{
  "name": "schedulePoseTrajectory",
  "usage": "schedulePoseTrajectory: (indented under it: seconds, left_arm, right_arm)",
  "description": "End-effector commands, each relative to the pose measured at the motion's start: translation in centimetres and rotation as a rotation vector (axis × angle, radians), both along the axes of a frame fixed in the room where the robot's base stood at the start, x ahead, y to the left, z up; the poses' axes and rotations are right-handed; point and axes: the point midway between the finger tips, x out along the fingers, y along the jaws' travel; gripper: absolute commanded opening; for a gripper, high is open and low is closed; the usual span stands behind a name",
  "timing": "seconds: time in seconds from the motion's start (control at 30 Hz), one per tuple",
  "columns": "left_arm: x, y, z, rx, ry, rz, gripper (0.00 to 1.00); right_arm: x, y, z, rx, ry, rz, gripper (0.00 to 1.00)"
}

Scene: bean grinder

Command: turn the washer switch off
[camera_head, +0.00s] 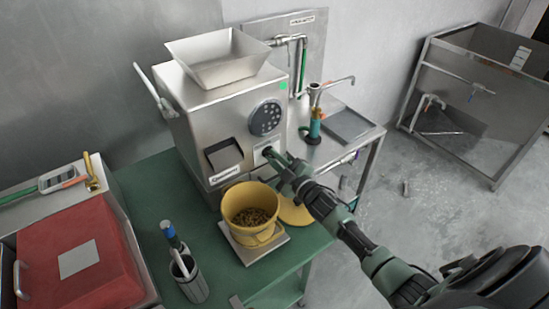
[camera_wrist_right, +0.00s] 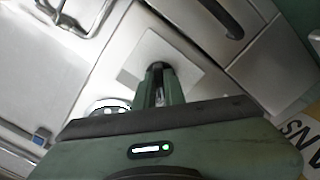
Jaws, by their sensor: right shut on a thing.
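The switch's pale square plate (camera_head: 260,146) is on the front of the steel machine (camera_head: 215,92), below a round dark perforated disc. My right gripper (camera_head: 270,154) reaches in from the right with its fingertips at this plate. In the right wrist view the plate (camera_wrist_right: 183,60) lies directly in front of my fingers (camera_wrist_right: 158,72), which are closed on the switch. The switch's knob is hidden between the fingers, so its position cannot be read. My left gripper is not in view.
A yellow bucket of beans (camera_head: 250,210) stands on a scale (camera_head: 268,246) below my right gripper. A yellow lid (camera_head: 296,211) lies close by. A steel sink table with a tap (camera_head: 316,95) is at the right of the machine. A red-lidded box (camera_head: 85,265) is at the left.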

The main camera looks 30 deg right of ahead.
Motion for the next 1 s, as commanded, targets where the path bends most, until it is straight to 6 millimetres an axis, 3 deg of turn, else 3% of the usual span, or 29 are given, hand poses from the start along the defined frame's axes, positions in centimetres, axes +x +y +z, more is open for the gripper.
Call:
schedulePoseTrajectory:
  seconds: [1.0]
  left_arm:
    - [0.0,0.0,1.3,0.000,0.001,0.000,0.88]
  right_arm:
    - [0.0,0.1,0.0,0.747,0.105,0.000,0.00]
